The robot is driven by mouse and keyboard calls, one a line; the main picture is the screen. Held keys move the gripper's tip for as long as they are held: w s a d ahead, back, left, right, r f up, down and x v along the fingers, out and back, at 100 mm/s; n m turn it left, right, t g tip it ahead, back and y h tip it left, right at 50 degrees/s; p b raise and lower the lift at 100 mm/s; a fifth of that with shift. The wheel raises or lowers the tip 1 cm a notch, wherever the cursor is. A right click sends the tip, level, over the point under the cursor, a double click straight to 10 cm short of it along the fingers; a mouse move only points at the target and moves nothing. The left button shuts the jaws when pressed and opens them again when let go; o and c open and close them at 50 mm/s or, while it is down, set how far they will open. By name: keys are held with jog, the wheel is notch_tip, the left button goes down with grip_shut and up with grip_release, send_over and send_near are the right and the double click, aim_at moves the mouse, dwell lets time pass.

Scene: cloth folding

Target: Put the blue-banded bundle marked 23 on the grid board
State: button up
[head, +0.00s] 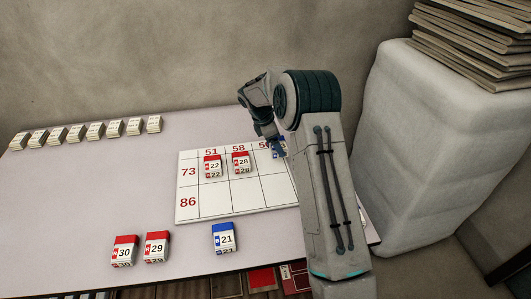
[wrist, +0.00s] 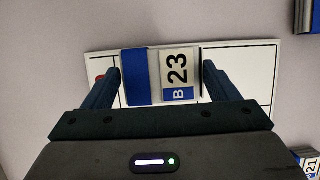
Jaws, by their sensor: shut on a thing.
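The blue-banded bundle marked 23 (wrist: 180,70) is white with a blue band and lies between the two fingers of my gripper (wrist: 162,82) in the wrist view. My gripper is shut on it. In the head view my gripper (head: 272,140) is over the top row of the grid board (head: 215,202), right of the bundle marked 28. Only a bit of blue (head: 278,150) shows there beside the fingers. The white board also shows in the wrist view (wrist: 240,62) beneath the bundle. I cannot tell whether the bundle touches it. My arm hides the board's right part.
Red-banded bundles 22 (head: 212,166) and 28 (head: 241,163) sit on the board's row 73. Bundles 30 (head: 124,250), 29 (head: 156,246) and blue-banded 21 (head: 224,239) lie near the front edge. Several pale bundles (head: 95,130) line the back. The table's left middle is clear.

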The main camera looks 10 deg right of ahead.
jog(key=a+f, duration=0.1)
jog(key=w+a, duration=0.1)
jog(key=shift+a+f, duration=0.3)
jog(key=shift+f, duration=2.2)
jog(key=o, duration=0.9)
jog(key=v, duration=1.2)
jog(key=s+d+r+m, duration=0.1)
jog(key=s+r+m, duration=0.2)
jog(key=s+r, duration=0.35)
jog(key=s+d+r+m+t+y, duration=0.1)
jog(key=s+r+m, duration=0.2)
jog(key=s, duration=0.3)
jog(key=s+d+r+m+y, duration=0.1)
jog(key=s+r+m, duration=0.2)
jog(key=s, duration=0.2)
jog(key=s+m+y, duration=0.1)
jog(key=s+m, duration=0.2)
jog(key=s, duration=0.4)
jog(key=s+d+f+m+t, duration=0.1)
jog(key=s+m, duration=0.2)
jog(key=s, duration=0.4)
jog(key=s+m+y, duration=0.1)
jog(key=s+m, duration=0.2)
jog(key=s, duration=0.4)
jog(key=shift+d+f+t+y, duration=0.25)
jog(key=shift+d+t+y, duration=0.05)
